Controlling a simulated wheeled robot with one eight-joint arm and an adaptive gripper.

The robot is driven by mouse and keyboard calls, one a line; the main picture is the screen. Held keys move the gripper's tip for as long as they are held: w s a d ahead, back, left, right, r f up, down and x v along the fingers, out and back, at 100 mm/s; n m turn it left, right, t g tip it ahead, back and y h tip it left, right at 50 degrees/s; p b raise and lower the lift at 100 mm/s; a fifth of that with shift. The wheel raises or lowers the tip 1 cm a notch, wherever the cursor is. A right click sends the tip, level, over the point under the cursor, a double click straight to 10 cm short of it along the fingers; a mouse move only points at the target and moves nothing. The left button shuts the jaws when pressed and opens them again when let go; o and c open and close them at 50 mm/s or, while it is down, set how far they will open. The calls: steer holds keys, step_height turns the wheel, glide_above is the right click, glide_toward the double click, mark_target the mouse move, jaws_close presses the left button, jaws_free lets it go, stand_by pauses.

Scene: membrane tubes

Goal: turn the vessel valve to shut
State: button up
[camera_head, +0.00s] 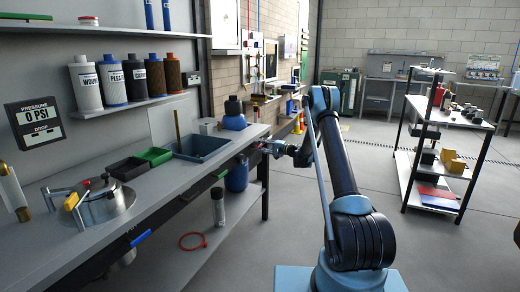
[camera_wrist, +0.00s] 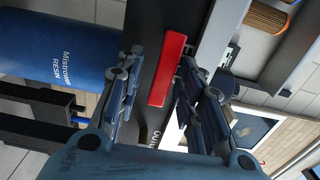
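A red bar-shaped handle (camera_wrist: 167,70) sits on a dark panel in the wrist view, with partly hidden lettering below it. My gripper (camera_wrist: 161,58) is open, with one finger on each side of this handle. The left finger stands apart from it; the right finger is very close, and I cannot tell whether it touches. In the head view my gripper (camera_head: 268,147) is at the far end of the bench's front edge. The metal vessel (camera_head: 103,205) with a yellow handle (camera_head: 72,201) stands on the near bench. Which handle is the vessel valve is not clear.
Along the bench front are a green handle (camera_head: 222,174) and a blue handle (camera_head: 140,238). A blue resin container (camera_wrist: 65,50) is left of my fingers. A blue tray (camera_head: 205,147) lies on the bench. The pressure sign (camera_head: 34,122) reads 0 PSI.

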steer(key=v, duration=0.8)
stand_by(0.4)
steer(key=s+d+r+n+g+h, duration=0.1)
steer(key=s+d+r+h, duration=0.15)
steer(key=s+r, duration=0.55)
steer(key=s+d+r+n+g+h, duration=0.1)
steer(key=s+r+h, duration=0.2)
steer(key=s, duration=0.8)
steer(key=s+d+r+n+g+h, duration=0.1)
steer(key=s+d+r+h, duration=0.1)
steer(key=s+r, duration=0.6)
steer(key=s+d+f+h, duration=0.2)
steer(key=s+d, duration=0.2)
steer(key=s, duration=0.7)
steer(key=s+d+f+h, duration=0.3)
steer(key=s+d, duration=0.1)
steer(key=s, duration=0.7)
steer(key=s+d+f+h, duration=0.1)
steer(key=s+d+f, duration=0.2)
steer(key=s, duration=0.3)
steer(key=s+d+f+h, duration=0.2)
steer(key=s+d+f, duration=0.1)
steer(key=s, duration=0.3)
steer(key=s+d+f+n+g+h, duration=0.1)
steer(key=s+d+f, duration=0.2)
steer(key=s, duration=0.3)
steer(key=shift+s+d+f, duration=0.25)
steer(key=shift+s+d, duration=0.05)
steer(key=shift+d, duration=0.1)
